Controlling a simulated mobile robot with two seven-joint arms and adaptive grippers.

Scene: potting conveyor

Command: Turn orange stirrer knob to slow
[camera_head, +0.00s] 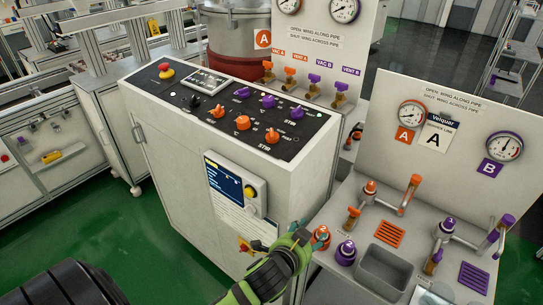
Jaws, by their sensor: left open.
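The orange stirrer knob (272,137) is at the front right of the black control panel, beside a STIR label. I cannot read its setting marks. A purple knob with its own STIR label sits behind it, to the right. My left gripper (282,240) is open and empty, low in front of the white cabinet, well below and apart from the knob. Its arm partly hides the cabinet's lower front. My right gripper is not in view.
The panel (187,96) also carries other orange and purple knobs and a red emergency button (166,70). A screen unit (236,187) juts from the cabinet front. On the right, a grey bench holds a basin (386,268), valves and gauges. Green floor is clear at left.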

